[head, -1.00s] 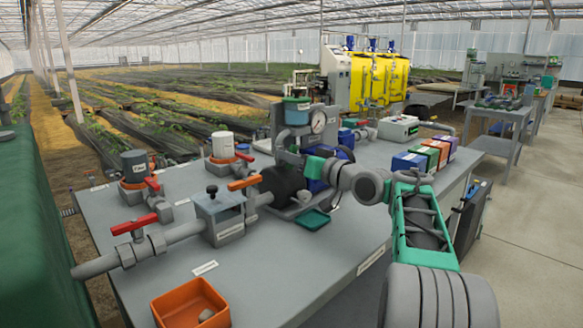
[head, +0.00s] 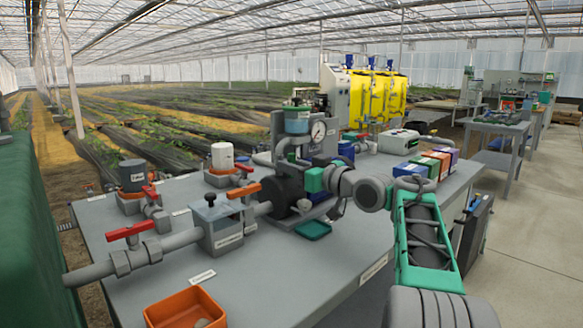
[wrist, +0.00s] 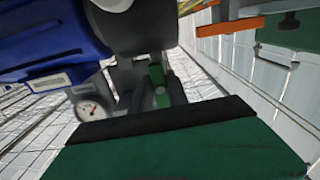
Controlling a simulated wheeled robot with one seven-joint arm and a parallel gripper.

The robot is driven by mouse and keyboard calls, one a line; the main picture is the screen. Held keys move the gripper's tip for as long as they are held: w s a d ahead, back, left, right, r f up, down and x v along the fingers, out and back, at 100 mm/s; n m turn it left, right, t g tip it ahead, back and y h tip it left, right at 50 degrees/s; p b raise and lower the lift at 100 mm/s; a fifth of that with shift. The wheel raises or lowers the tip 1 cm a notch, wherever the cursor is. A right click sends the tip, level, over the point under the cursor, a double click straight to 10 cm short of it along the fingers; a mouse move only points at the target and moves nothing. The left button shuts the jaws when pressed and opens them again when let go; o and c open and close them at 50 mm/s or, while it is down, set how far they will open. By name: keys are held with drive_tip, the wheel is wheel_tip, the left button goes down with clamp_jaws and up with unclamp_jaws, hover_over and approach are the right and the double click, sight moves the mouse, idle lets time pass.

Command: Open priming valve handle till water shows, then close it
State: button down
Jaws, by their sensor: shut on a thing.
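My gripper (head: 314,179) is at the pump (head: 282,190), its green body showing beside the dark pump housing. Its fingertips are hidden in the head view. In the wrist view, a large green part with a black edge fills the foreground, and a small green piece (wrist: 157,82) stands upright beyond it, beside grey fittings. This could be the priming valve handle, but I cannot tell for sure. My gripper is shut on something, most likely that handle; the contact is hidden. A clear pot (head: 297,122) with a bluish tint sits above the pump. I see no water running out.
A pressure gauge (head: 318,131) stands right of the pot. A green tray (head: 313,229) lies below the pump. Red (head: 133,230) and orange (head: 244,189) valve handles sit on the pipework at left. An orange bin (head: 187,308) is in front.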

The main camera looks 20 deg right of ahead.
drive_tip(key=c, duration=1.4)
unclamp_jaws()
drive_tip(key=shift+o, duration=0.2)
drive_tip(key=shift+s, duration=0.1)
drive_tip(key=p+v, duration=0.1)
drive_tip(key=v, duration=0.6)
drive_tip(key=shift+s+d, duration=0.15)
drive_tip(key=shift+s, duration=0.15)
drive_tip(key=shift+s, duration=0.1)
